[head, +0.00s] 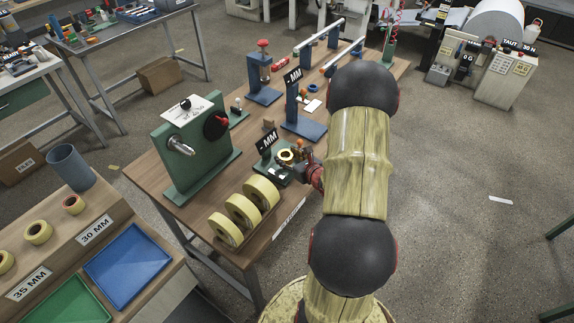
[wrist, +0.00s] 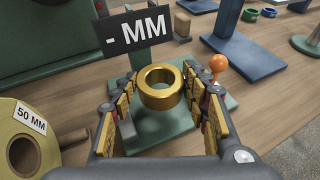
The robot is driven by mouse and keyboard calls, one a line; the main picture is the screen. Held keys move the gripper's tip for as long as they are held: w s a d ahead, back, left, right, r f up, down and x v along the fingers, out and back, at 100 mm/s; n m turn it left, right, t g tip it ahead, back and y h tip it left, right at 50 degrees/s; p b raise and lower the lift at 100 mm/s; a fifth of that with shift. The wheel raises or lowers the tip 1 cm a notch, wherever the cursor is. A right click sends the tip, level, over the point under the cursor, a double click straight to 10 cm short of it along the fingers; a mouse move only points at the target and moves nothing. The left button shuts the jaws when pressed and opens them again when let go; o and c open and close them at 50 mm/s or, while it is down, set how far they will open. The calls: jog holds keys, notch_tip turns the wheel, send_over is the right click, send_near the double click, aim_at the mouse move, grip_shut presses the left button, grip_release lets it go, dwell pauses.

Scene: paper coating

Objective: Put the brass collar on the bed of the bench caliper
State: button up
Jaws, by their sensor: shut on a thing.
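The brass collar (wrist: 161,97) is a gold ring with its hole facing up, between my fingertips in the wrist view. It shows small in the head view (head: 285,156). My gripper (wrist: 160,84) is shut on the collar from its two sides. The bench caliper has a green bed (wrist: 180,128) below the collar and a black sign (wrist: 135,31) reading "- MM" behind it. In the head view the caliper's sign (head: 267,139) stands just left of the collar. I cannot tell whether the collar touches the bed. My arm hides part of the bench.
An orange-knobbed post (wrist: 218,66) stands close to the right finger. Several yellow rolls (head: 243,210) stand at the bench's front, one labelled 50 MM in the wrist view (wrist: 22,150). A green machine (head: 195,148) is at left. Blue stands (head: 301,115) are behind.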

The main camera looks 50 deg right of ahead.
aim_at(288, 163)
jog(key=shift+f+b, duration=0.45)
jog(key=shift+f, duration=1.4)
jog(key=shift+f, duration=0.15)
jog(key=o, duration=1)
jog(key=shift+c, duration=0.2)
jog(key=shift+s+r, duration=0.1)
jog(key=shift+r, duration=0.15)
jog(key=p+v, duration=0.2)
jog(key=v, duration=0.9)
jog(key=shift+s, duration=0.15)
jog(key=shift+s+a+r, duration=0.1)
jog(key=shift+s+a, duration=0.05)
jog(key=shift+s, duration=0.2)
